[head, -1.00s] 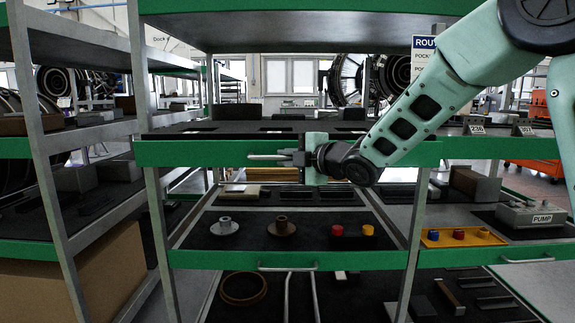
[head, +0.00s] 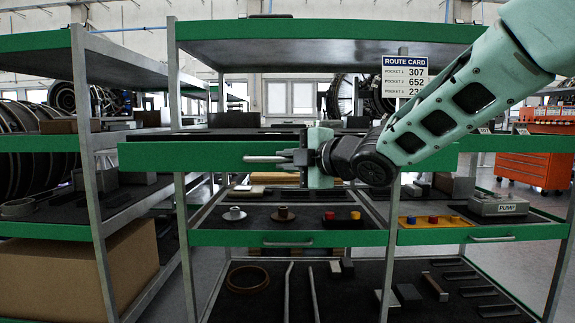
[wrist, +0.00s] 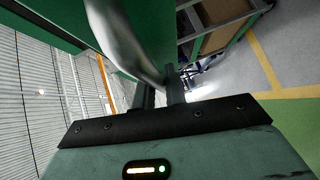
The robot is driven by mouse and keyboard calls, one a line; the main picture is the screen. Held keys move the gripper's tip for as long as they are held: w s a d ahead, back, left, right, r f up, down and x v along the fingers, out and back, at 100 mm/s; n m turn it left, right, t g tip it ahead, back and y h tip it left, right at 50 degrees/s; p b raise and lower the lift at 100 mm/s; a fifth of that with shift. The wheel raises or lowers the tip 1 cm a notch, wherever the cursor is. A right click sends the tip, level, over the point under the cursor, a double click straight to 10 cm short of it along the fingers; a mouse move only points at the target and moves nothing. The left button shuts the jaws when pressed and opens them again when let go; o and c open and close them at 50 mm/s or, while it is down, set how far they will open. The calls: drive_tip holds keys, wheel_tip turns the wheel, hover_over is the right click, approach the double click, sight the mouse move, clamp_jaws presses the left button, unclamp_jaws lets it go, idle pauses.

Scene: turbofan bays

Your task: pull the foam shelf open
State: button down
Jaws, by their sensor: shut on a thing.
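The foam shelf (head: 215,155) has a green front and sticks out of the rack toward me, past the posts on both sides. A strip of its dark top shows behind the front edge; its pockets are not clear from this low angle. My gripper (head: 288,158) is shut on the shelf's silver bar handle (head: 262,159) at the middle of the front. In the wrist view the handle (wrist: 125,40) runs between the fingers (wrist: 160,95), close to the green front.
Below, a shelf (head: 225,238) carries flanged parts and red and yellow pieces. A route card (head: 405,76) stands behind my arm. A yellow tray (head: 445,230) and a pump box (head: 497,205) are right. A cardboard box (head: 80,260) sits lower left.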

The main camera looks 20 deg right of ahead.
drive_tip(key=shift+s+a+f, duration=0.1)
drive_tip(key=shift+s, duration=0.3)
drive_tip(key=c, duration=1.5)
unclamp_jaws()
drive_tip(key=shift+o, duration=0.2)
